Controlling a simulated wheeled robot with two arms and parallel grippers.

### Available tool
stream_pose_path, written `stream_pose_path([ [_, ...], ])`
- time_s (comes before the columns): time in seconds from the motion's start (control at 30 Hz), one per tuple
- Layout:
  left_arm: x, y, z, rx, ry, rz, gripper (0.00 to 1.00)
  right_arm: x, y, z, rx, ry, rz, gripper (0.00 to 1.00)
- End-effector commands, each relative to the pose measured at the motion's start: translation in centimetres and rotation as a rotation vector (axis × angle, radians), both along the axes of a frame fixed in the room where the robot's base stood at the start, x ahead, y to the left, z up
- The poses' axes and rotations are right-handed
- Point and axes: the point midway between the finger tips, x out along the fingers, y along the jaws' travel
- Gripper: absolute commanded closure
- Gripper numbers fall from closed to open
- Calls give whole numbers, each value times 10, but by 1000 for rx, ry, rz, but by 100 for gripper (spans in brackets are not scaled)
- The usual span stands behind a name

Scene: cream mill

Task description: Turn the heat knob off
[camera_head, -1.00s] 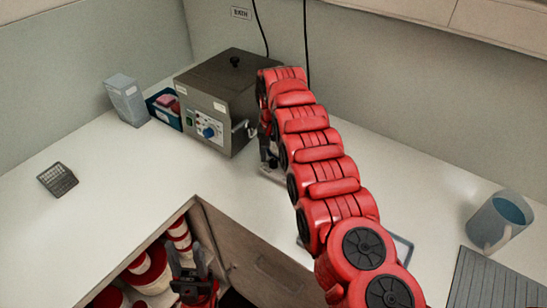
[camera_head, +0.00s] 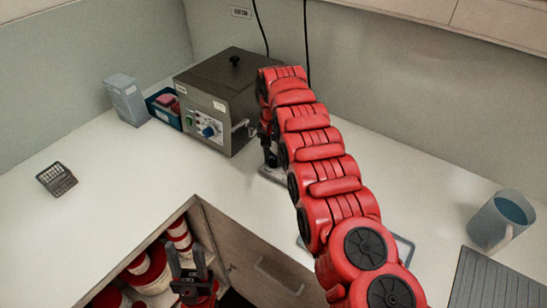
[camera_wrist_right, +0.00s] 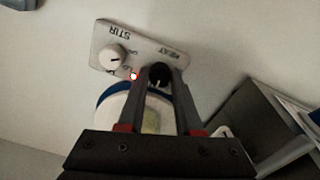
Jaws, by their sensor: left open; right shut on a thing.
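In the right wrist view a tilted light panel (camera_wrist_right: 135,48) carries the words STIR and HEAT. The black heat knob (camera_wrist_right: 159,76) sits on its HEAT side, between the fingertips of my right gripper (camera_wrist_right: 157,72), which is shut on it. The white stir knob (camera_wrist_right: 116,55) is beside it, with a small lit red dot (camera_wrist_right: 133,76) between the two. In the head view my right arm hides most of the right gripper and the panel. My left gripper (camera_head: 188,266) is open and empty, low over the open cabinet.
A white vessel with a blue rim (camera_wrist_right: 117,108) lies close to the right gripper. A grey bath (camera_head: 228,92) with a blue dial, a blue bin (camera_head: 166,112) and a grey pitcher (camera_head: 499,222) stand on the counter. The counter's left part is mostly clear.

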Motion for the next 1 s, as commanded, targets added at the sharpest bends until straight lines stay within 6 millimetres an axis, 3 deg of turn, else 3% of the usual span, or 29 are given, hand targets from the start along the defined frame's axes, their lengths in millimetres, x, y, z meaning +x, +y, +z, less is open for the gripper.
stream_pose_path([
  [0.43, 0, 0, -30, 0, 0, 0, 55, 1, -1, -2, 0, -4, 328, 100],
  [1.0, 0, 0, -19, 0, 0, 0, 55, 0, 0, 1, 0, -1, 871, 100],
])
